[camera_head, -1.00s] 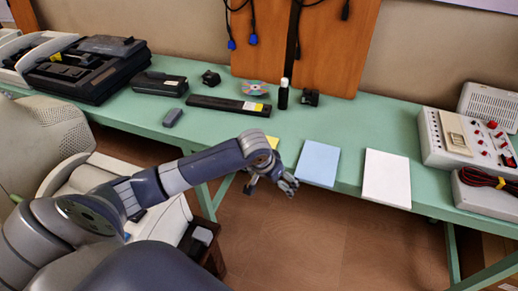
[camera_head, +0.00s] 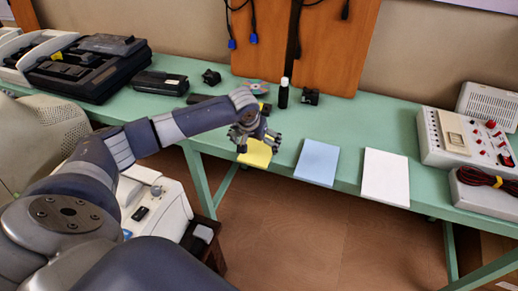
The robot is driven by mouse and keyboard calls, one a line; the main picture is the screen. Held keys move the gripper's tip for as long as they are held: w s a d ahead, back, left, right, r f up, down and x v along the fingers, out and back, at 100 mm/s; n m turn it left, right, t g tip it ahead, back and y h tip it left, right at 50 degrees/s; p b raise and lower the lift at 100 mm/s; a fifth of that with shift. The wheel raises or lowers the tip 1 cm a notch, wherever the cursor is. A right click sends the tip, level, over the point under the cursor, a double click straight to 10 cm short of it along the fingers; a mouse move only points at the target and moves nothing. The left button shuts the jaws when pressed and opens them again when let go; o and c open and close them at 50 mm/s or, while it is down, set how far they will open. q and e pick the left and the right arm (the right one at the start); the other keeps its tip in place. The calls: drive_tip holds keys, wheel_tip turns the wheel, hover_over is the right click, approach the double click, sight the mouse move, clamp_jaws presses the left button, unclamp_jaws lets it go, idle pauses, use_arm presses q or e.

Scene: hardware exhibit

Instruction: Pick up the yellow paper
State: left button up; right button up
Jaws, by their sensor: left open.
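The yellow paper (camera_head: 257,156) lies at the front edge of the green table, left of the blue paper (camera_head: 317,162). My left gripper (camera_head: 256,143) is open above the yellow paper, fingers pointing down, and covers its back part. I cannot tell whether the fingers touch the paper. My right gripper is not in view.
A white paper (camera_head: 386,177) lies right of the blue one on the green table (camera_head: 400,128). A black bottle (camera_head: 283,94) and a small black device (camera_head: 310,97) stand behind. A control box (camera_head: 450,142) with a red cable is at the right. The table's middle is clear.

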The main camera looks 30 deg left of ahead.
sight(259, 148)
use_arm(q)
drive_tip(key=x, duration=0.4)
drive_tip(key=shift+w+a, duration=0.25)
drive_tip(key=shift+w, duration=0.1)
drive_tip(key=c, duration=1)
drive_tip(key=shift+o, duration=0.2)
